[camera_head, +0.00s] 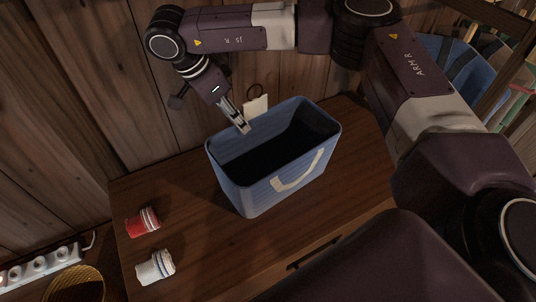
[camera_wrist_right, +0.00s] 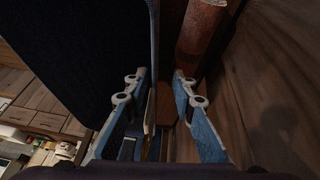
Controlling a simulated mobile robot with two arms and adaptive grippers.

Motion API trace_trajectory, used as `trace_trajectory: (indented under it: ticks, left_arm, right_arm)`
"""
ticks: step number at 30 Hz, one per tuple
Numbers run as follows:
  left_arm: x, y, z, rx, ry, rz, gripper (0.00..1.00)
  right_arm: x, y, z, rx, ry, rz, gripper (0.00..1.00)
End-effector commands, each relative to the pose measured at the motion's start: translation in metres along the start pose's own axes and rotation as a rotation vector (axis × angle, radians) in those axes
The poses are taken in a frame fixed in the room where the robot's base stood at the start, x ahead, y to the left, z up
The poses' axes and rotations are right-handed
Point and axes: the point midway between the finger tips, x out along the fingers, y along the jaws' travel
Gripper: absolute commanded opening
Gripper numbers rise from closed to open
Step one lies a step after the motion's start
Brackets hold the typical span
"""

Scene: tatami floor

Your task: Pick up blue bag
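The blue bag (camera_head: 240,190) stands upright and open-topped on the wooden cabinet, with a dark inside and a cream handle (camera_head: 298,178) on its near side. My right gripper (camera_head: 244,128) points down at the far left part of the bag's rim. In the right wrist view, the fingers of this gripper (camera_wrist_right: 160,115) are apart. The thin edge of the bag's wall (camera_wrist_right: 153,40) runs between them, nearer the left finger; I cannot tell whether it touches. My left gripper is not in view.
A plank wall (camera_head: 110,90) rises close behind. A power strip (camera_head: 40,264) and a wicker basket (camera_head: 75,285) are at lower left. A blue chair (camera_head: 455,65) is at upper right.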

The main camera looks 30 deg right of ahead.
Motion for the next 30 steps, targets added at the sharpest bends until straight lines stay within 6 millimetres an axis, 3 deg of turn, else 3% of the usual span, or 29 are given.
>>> trace_trajectory:
  ticks: [15,24,30]
  left_arm:
    - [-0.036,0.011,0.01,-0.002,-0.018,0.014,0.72]
    - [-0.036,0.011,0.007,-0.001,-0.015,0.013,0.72]
    - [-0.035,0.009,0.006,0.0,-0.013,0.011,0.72]
  right_arm:
    - [0.06,0.008,0.005,0.004,-0.001,0.003,0.24]
    - [0.068,0.008,0.006,0.004,-0.001,0.0,0.24]
    - [0.068,0.008,0.006,0.004,-0.001,0.0,0.03]
